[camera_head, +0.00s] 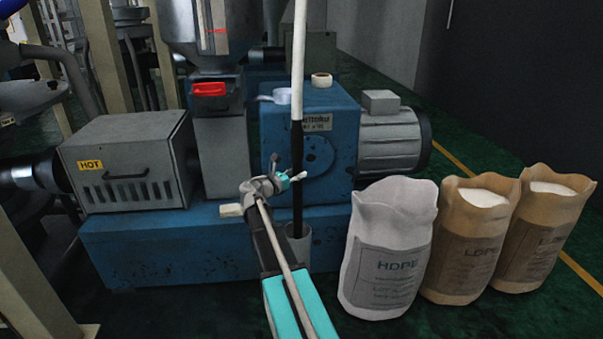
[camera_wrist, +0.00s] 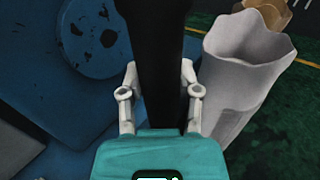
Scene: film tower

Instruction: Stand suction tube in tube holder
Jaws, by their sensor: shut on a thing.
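The suction tube (camera_head: 298,60) is long, white above and black below, and stands close to upright. My gripper (camera_head: 289,178) is shut on its black lower part. In the wrist view the black part (camera_wrist: 157,50) runs between the two fingers of my gripper (camera_wrist: 161,92).
The blue machine (camera_head: 170,255) with its motor (camera_head: 390,140) stands close behind the tube. A white HDPE sack (camera_head: 385,255) is just right of the holder, with two brown LDPE sacks (camera_head: 465,245) beyond. A tape roll (camera_head: 321,80) lies on the machine.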

